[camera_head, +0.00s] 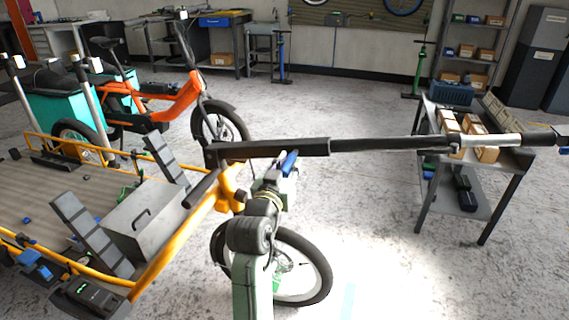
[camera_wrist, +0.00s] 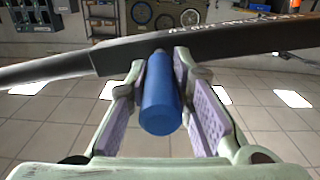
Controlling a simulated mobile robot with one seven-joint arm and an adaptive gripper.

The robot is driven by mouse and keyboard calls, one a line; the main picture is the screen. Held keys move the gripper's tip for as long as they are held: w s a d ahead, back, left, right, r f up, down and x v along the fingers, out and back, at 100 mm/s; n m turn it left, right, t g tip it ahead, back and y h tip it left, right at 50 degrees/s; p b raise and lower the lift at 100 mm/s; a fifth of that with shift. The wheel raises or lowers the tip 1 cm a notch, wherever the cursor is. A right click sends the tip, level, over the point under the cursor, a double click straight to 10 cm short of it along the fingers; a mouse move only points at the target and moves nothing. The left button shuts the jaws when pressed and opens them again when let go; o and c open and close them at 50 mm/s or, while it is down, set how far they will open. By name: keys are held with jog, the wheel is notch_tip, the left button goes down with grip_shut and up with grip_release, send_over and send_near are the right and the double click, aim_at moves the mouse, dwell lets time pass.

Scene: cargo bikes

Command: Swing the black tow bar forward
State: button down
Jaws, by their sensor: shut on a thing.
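The black tow bar (camera_head: 270,148) reaches from a yellow bracket (camera_head: 232,190) on the yellow-framed cargo bike rightwards across the picture. It narrows to a thinner rod with a pale section near its right end. In the wrist view the bar (camera_wrist: 200,42) crosses the top, just beyond my fingertips. A blue cylindrical grip (camera_head: 289,162) sits at the bar; it also shows in the wrist view (camera_wrist: 163,100). My gripper (camera_wrist: 160,92) is shut on the blue grip, with a purple pad on each side. In the head view my wrist partly hides the joint area.
A table (camera_head: 480,205) with small boxes stands at the right, behind the bar's outer part. The cargo bed (camera_head: 60,195) with a grey box (camera_head: 145,220) is at the left. An orange bike (camera_head: 165,100) stands behind. The middle floor is clear.

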jog(key=shift+d+f+b, duration=0.2)
jog(key=shift+f+b, duration=0.15)
jog(key=shift+f, duration=1.1)
jog(key=c, duration=1.7)
grip_release()
jog(key=shift+o, duration=1.4)
jog(key=shift+s+r, duration=0.1)
jog(key=v, duration=1.2)
